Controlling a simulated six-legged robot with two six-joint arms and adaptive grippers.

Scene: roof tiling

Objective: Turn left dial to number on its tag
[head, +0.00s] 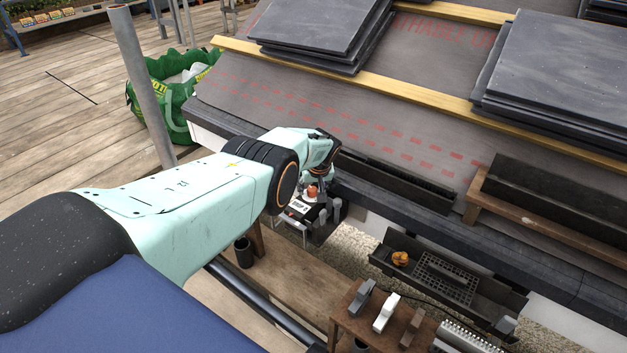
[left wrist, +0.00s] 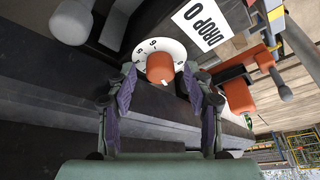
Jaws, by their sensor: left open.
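A dial with an orange knob (left wrist: 159,68) and a white numbered ring (left wrist: 147,50) shows in the left wrist view. The digits are small and partly covered. A white tag (left wrist: 207,24) beside it appears to read "DROP 0". My left gripper (left wrist: 160,76) is open, with one finger on each side of the knob; I cannot tell whether they touch it. In the head view my left gripper (head: 318,177) is at the roof's lower edge, partly hidden, above an orange knob (head: 312,191) and a white tag (head: 299,206). My right gripper is out of view.
Another orange part (left wrist: 238,95) and a grey-ended orange lever (left wrist: 264,60) lie right of the dial. A gutter tray (head: 483,293) and a wooden bench (head: 338,318) with tools stand below the eaves. Slate stacks (head: 325,30) lie on the roof.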

